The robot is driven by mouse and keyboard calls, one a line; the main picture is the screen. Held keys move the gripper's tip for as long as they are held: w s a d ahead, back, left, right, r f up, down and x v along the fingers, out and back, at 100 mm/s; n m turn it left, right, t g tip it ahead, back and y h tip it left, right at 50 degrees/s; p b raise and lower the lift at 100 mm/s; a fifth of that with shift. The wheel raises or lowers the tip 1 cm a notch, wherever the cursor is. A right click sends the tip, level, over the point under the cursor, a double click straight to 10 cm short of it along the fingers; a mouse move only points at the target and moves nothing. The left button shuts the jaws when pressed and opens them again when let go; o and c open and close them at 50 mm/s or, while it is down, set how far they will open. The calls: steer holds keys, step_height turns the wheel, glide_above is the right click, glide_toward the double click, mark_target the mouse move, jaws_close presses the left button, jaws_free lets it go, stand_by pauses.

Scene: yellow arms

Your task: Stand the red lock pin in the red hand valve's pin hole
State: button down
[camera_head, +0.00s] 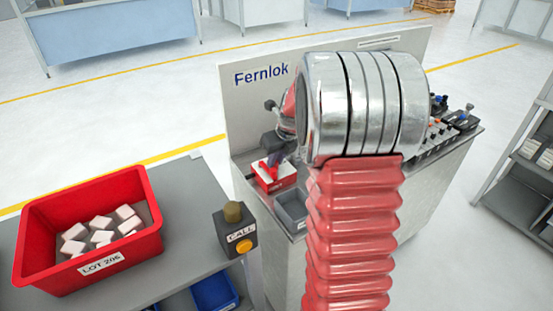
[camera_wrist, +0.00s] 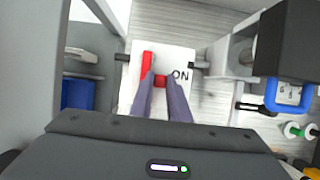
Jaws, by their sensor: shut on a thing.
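The red hand valve shows in the wrist view as a red lever (camera_wrist: 147,63) on a white plate (camera_wrist: 180,54) marked ON. In the head view the valve (camera_head: 272,181) is a red block with a white top on the Fernlok bench. My gripper (camera_wrist: 162,82) is over the plate, its two dark fingers shut on a small red piece, the lock pin (camera_wrist: 161,83), beside the lever. The gripper (camera_head: 275,160) also shows above the valve in the head view. The pin hole is hidden, and I cannot tell whether the pin's lower end touches the plate.
A grey bin (camera_head: 292,212) sits in front of the valve. A red LOT crate (camera_head: 145,240) of pale blocks and a CALL button box (camera_head: 238,235) stand on the left table. In the wrist view a blue bin (camera_wrist: 78,94) lies left and a blue-framed part (camera_wrist: 289,94) right.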

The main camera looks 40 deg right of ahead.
steer(key=shift+f, duration=0.1)
steer(key=c, duration=1.6)
jaws_free()
steer(key=shift+a+f, duration=0.1)
steer(key=shift+s+a+f, duration=0.1)
steer(key=shift+a, duration=0.05)
steer(key=shift+d+r, duration=0.15)
steer(key=shift+r, duration=2.25)
steer(key=shift+d+r, duration=0.1)
steer(key=shift+r, duration=2.25)
